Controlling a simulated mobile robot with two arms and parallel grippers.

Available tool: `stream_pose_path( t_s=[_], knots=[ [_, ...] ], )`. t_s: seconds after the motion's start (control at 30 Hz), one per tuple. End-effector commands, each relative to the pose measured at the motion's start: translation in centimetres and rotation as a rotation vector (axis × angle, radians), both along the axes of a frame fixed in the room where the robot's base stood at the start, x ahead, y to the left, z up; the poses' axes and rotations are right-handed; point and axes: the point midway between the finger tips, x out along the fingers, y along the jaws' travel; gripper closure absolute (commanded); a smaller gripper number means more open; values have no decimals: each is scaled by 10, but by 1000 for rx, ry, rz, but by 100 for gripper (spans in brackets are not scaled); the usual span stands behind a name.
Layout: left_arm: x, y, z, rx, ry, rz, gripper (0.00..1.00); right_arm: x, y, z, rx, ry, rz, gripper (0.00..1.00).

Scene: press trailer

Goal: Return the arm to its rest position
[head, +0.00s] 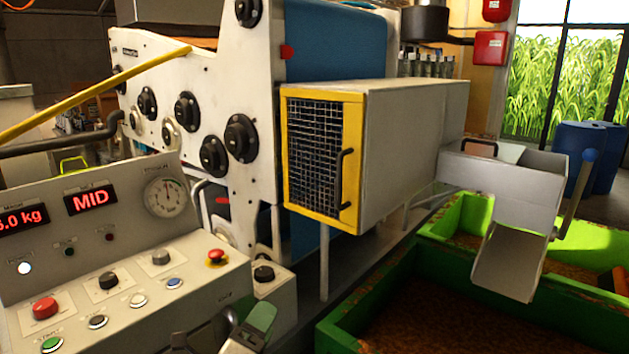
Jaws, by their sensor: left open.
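My left gripper (245,327) shows only in part at the bottom edge of the head view, low and left of the middle. Its fingertips are apart and nothing shows between them. A green patch is on or beside the right finger; I cannot tell which. The gripper appears in front of the lower right corner of the control console (205,262). I cannot tell whether it touches the console. The rest of the left arm is mostly outside the picture. My right gripper is not in view.
The console carries a red mushroom button (216,257), several other buttons and a gauge (166,196). Behind stands a white press (190,75) with black knobs. A yellow-framed mesh guard (320,155) sticks out at centre. Green bins (385,325) and a metal chute (508,262) are right.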

Motion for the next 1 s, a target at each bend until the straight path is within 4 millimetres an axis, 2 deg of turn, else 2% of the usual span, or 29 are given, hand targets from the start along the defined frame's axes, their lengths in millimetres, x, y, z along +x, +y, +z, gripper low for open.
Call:
stream_pose_path(
  t_s=[0.03, 0.17, 0.2, 0.3, 0.4, 0.63, 0.87, 0.9, 1.0],
  knots=[
    [-12, 16, -20, -154, 150, 68, 31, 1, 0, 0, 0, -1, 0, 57],
    [-49, 57, -75, -536, 526, 271, 31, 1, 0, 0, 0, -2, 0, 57],
    [-66, 68, -93, -646, 636, 340, 31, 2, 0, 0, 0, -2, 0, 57],
    [-109, 88, -130, -878, 873, 506, 31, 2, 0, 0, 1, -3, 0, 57],
    [-150, 100, -156, -1042, 1045, 650, 31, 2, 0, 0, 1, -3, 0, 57],
    [-230, 112, -186, -1277, 1312, 928, 31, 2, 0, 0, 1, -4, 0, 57],
    [-299, 116, -195, -1423, 1496, 1182, 31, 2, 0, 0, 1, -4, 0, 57],
    [-291, 115, -207, -1414, 1491, 1174, 31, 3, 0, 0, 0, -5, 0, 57],
    [-284, 115, -229, -1406, 1496, 1178, 31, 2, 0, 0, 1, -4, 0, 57]
  ],
)
